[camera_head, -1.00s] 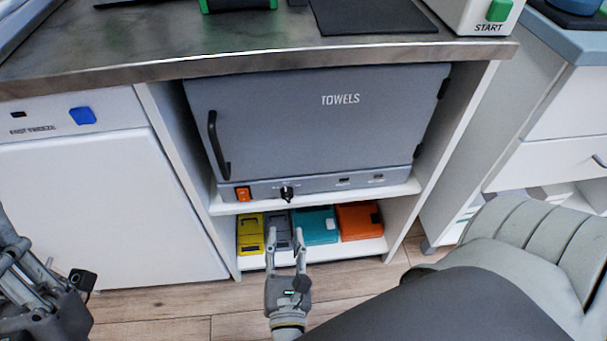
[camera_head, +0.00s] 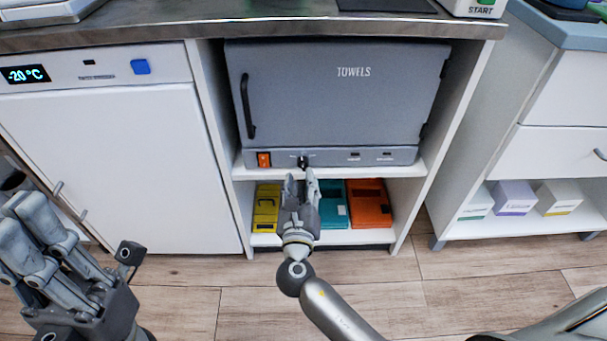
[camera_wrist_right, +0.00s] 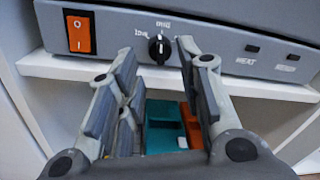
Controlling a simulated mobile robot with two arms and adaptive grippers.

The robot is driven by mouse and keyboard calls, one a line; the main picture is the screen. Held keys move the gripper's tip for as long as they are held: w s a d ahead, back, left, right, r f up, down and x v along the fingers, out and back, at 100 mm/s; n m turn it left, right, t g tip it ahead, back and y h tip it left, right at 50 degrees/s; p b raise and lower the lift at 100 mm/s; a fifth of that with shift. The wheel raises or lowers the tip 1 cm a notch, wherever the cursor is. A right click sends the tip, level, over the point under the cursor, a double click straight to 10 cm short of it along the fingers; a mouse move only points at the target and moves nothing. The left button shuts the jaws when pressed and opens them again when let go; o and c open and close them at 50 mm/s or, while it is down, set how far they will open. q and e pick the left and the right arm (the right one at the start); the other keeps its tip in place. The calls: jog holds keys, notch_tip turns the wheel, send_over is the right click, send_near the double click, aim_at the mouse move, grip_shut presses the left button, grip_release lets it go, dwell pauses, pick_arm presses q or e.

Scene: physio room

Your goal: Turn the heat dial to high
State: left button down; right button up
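The heat dial (camera_head: 303,162) is a small black knob on the lower panel of the grey towel warmer (camera_head: 330,100). In the right wrist view the dial (camera_wrist_right: 159,48) has a white pointer mark, which points about straight up, with small labels around it; "LOW" reads at its left. My right gripper (camera_head: 300,178) is just in front of and below the dial. In the right wrist view its fingers (camera_wrist_right: 155,60) are apart, with the dial showing between their tips; I cannot tell whether they touch it. My left gripper (camera_head: 45,250) is at the lower left, away from the warmer.
An orange power switch (camera_head: 264,160) sits left of the dial. Below the warmer, a shelf holds yellow (camera_head: 266,208), teal (camera_head: 333,205) and orange (camera_head: 370,203) boxes. A white freezer (camera_head: 115,165) stands left. Cabinet side walls flank the warmer.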

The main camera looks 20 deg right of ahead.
aim_at(303, 168)
jog(key=shift+b+x, duration=0.5)
jog(key=shift+x, duration=1.8)
grip_shut()
